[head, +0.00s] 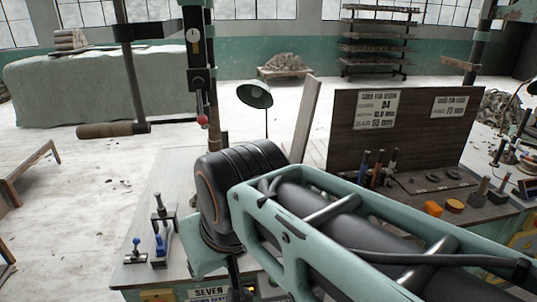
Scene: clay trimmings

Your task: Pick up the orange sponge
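An orange block (433,208), which looks like the orange sponge, lies on the right part of the workbench in the head view. A round, darker orange-brown piece (455,206) lies just right of it. My mint-green and black arm crosses the foreground, left of and in front of the block. I cannot make out my gripper; the far end of my arm is turned down and hidden behind its own links. No contact with the orange block shows.
A dark upright board (410,125) with paper notices stands behind the bench. Upright tools (377,168) stand left of the orange block, and small blocks with handles (499,192) stand right. A green lamp (256,95) and blue-handled tools (161,243) are on the left part.

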